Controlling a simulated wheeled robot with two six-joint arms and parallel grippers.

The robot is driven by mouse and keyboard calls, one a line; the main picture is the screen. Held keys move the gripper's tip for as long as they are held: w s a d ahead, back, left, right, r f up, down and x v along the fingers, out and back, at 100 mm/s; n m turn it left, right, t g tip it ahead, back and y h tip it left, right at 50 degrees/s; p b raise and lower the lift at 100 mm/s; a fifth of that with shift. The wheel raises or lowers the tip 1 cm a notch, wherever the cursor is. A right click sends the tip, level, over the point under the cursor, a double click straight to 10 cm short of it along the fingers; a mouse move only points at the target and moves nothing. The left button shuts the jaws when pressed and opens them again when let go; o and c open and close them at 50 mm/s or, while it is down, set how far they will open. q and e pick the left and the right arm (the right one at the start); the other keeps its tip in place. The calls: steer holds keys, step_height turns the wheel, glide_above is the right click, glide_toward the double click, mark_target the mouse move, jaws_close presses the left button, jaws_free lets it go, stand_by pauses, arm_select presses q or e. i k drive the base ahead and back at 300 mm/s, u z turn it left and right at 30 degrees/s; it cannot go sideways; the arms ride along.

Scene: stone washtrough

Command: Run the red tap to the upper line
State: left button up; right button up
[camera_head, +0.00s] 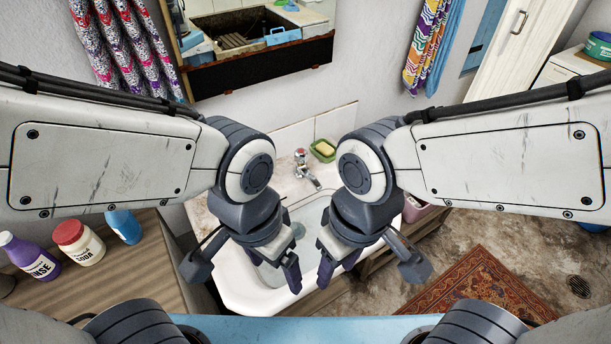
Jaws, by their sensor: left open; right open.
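A chrome tap with a red-marked top (301,158) stands at the back of the white washtrough (240,292), its spout pointing toward the basin. The basin lies below the tap and is partly hidden by my grippers. I cannot make out an upper line or tell the water level. My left gripper (272,264) is open and empty over the left part of the basin. My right gripper (338,265) is open and empty over its right side. Both are in front of the tap and apart from it.
A green dish (322,151) with yellow soap sits right of the tap. A purple bottle (30,258), a red-capped white bottle (79,243) and a blue bottle (123,226) stand on the wooden top (150,265) at left. A patterned rug (475,285) lies at right.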

mark_target(300, 155)
steer(key=z, duration=1.9)
steer(key=i, duration=1.05)
steer(key=u, duration=1.75)
